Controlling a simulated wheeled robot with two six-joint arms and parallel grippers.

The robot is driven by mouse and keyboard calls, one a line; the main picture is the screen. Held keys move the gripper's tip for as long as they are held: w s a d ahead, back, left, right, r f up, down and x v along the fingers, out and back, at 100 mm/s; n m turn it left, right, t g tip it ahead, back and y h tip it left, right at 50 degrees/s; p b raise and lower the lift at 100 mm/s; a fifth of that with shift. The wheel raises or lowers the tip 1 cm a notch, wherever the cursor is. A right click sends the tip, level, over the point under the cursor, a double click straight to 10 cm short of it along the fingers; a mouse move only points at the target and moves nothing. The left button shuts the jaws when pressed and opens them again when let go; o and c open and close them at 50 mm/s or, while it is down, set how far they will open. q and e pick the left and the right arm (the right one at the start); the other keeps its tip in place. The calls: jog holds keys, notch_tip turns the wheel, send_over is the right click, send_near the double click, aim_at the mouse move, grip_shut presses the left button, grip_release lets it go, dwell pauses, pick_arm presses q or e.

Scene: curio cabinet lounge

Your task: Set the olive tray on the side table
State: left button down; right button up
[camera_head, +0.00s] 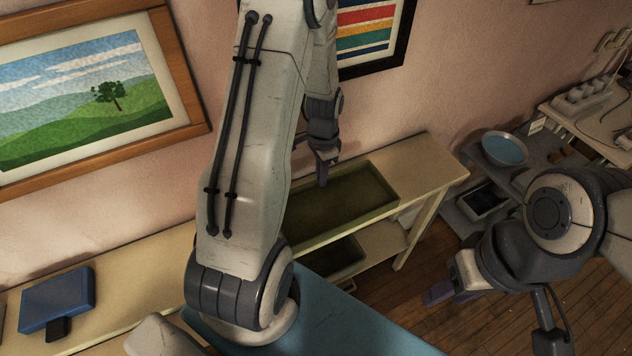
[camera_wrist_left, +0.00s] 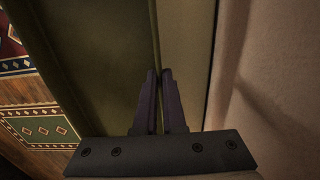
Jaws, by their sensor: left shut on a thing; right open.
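The olive tray (camera_head: 375,183) is a shallow rectangular tray at the right end of a long cream table (camera_head: 432,160) against the wall. Whether it rests on the top or is just above it I cannot tell. My left gripper (camera_head: 323,178) is at its wall-side edge. In the left wrist view the fingers (camera_wrist_left: 160,100) are shut on the rim of the tray (camera_wrist_left: 100,50). My arm hides the tray's left part. My right gripper (camera_head: 447,291) is open and empty over the floor at the right. Which piece of furniture is the side table is unclear.
A blue box (camera_head: 57,299) lies on the table's left part. A dark bin (camera_head: 335,258) is on the lower shelf. A teal surface (camera_head: 360,325) is in front. A grey stand with a blue-filled bowl (camera_head: 504,148) is at the right. Framed pictures hang behind.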

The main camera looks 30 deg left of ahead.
pick_arm(q)
jog(key=shift+w+a+f, duration=0.1)
jog(key=shift+a+f, duration=0.15)
jog(key=shift+a, duration=0.2)
jog(key=shift+w+a+f, duration=0.1)
jog(key=shift+a+f, duration=0.1)
jog(key=shift+a, duration=0.2)
jog(key=shift+f+p, duration=0.4)
jog(key=shift+f, duration=1.65)
jog(key=shift+f, duration=0.1)
jog(key=shift+f, duration=0.1)
jog(key=c, duration=1)
grip_release()
